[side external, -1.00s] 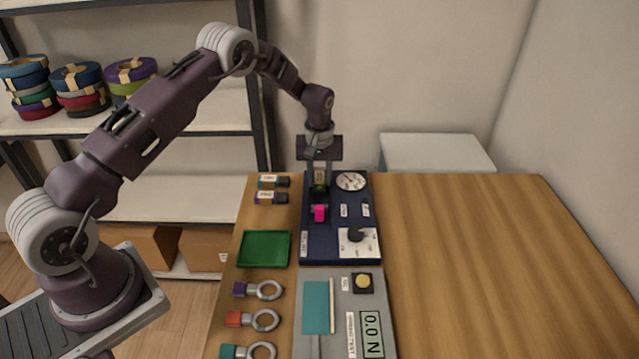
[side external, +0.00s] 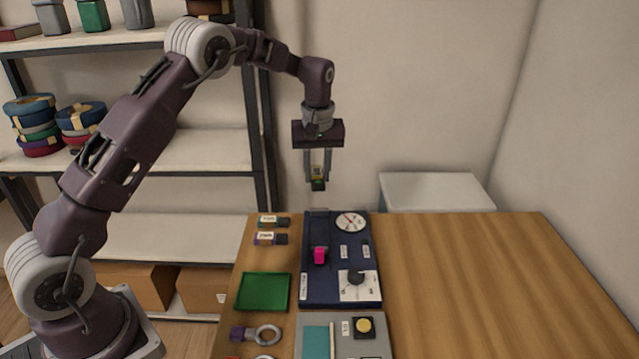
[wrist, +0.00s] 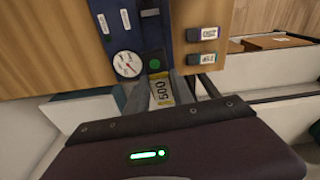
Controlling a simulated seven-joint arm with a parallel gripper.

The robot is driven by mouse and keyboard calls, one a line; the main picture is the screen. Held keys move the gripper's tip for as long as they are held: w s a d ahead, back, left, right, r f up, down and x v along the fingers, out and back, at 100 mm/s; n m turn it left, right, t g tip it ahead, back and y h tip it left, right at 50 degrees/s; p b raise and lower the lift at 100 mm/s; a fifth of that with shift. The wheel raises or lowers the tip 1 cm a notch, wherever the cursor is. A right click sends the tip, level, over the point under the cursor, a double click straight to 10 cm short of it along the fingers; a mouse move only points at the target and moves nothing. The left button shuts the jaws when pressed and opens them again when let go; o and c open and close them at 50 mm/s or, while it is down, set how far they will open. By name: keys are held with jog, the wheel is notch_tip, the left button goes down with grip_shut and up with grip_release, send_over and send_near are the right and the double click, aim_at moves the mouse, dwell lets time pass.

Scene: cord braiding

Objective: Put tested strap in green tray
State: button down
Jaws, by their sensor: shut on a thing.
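The block's label reads "500" in the wrist view (wrist: 161,93). The green tray (side external: 263,291) lies empty on the table left of the panel. A purple strap end with a metal ring (side external: 257,333) lies in front of the tray. A red piece is cut off at the bottom edge. I cannot tell which strap is the tested one.
A grey tester with a yellow button (side external: 364,325) stands in front. The table's right side is clear.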

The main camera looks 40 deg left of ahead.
jog(key=s+d+n+g, duration=0.1)
jog(key=s+d+n, duration=0.1)
jog(key=s+n, duration=0.65)
jog(key=n, duration=0.9)
send_over(262, 292)
jog(key=shift+m+g, duration=0.25)
jog(key=shift+g, duration=0.15)
notch_tip(262, 292, down, 11)
jog(key=shift+w+d+r, duration=0.1)
jog(key=shift+w, duration=0.05)
jog(key=shift+f, duration=2.9)
jog(key=shift+f, duration=0.25)
jog(key=c, duration=1)
grip_release()
jog(key=shift+r, duration=0.1)
